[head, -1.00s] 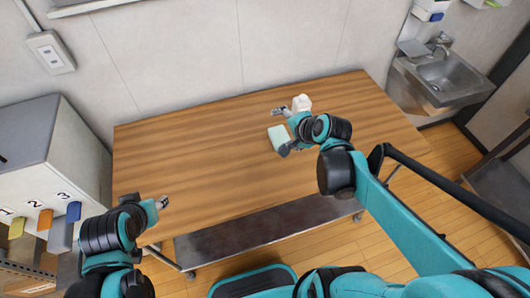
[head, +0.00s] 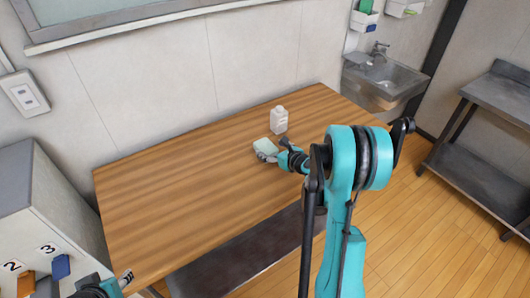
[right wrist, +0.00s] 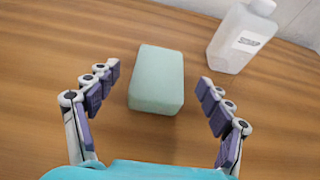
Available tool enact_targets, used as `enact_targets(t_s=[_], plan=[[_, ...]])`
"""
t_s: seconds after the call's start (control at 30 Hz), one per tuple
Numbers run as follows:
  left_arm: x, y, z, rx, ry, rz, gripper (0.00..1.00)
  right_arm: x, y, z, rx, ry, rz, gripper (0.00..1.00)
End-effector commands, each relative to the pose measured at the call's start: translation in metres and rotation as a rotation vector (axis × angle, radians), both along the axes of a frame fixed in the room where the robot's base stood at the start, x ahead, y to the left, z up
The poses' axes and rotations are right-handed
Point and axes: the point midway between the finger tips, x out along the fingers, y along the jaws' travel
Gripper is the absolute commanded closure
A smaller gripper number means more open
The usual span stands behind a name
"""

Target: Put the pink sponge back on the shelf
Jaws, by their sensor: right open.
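No pink sponge is in view. A pale green block, like a sponge (head: 268,146), lies on the wooden table near a white bottle; it also shows in the right wrist view (right wrist: 157,79). My right gripper (right wrist: 160,82) is open, with its purple-padded fingers on either side of the block and a gap to each. In the head view, the right gripper (head: 268,154) is low at the block's near side and partly hides it. My left gripper (head: 126,276) is at the lower left, mostly cut off, and its opening cannot be made out.
The white bottle (head: 279,122) stands just behind the block; it is close to the right fingers in the wrist view (right wrist: 240,38). Small wall holders (head: 363,20) hang above the sink (head: 383,82). A metal rack (head: 485,135) stands at right. The left of the table (head: 170,205) is clear.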

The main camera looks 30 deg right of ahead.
Motion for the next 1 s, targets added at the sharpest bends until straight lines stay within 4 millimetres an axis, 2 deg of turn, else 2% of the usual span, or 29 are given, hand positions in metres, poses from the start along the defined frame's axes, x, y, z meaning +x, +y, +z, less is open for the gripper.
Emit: enact_targets(t_s=[0.3,0.53,0.57,0.6,0.73,1.0], plan=[[0.0,0.0,-0.021,0.0,0.0,0.0,0.6,0.039,0.003,-0.022,-0.003,0.001,0.003,0.2],[0.0,0.0,-0.02,0.0,0.0,0.0,0.6,0.043,0.003,-0.021,-0.003,0.0,0.001,0.2],[0.0,0.0,-0.02,0.0,0.0,0.0,0.6,0.043,0.003,-0.021,-0.003,0.0,0.001,0.22],[0.0,0.0,-0.02,0.0,0.0,0.0,0.6,0.043,0.003,-0.021,-0.003,0.001,0.001,0.32],[0.0,0.0,-0.02,0.0,0.0,0.0,0.6,0.043,0.003,-0.021,-0.004,0.001,0.002,0.54],[0.0,0.0,-0.02,0.0,0.0,0.0,0.6,0.042,0.003,-0.021,-0.004,0.001,0.002,0.57]])
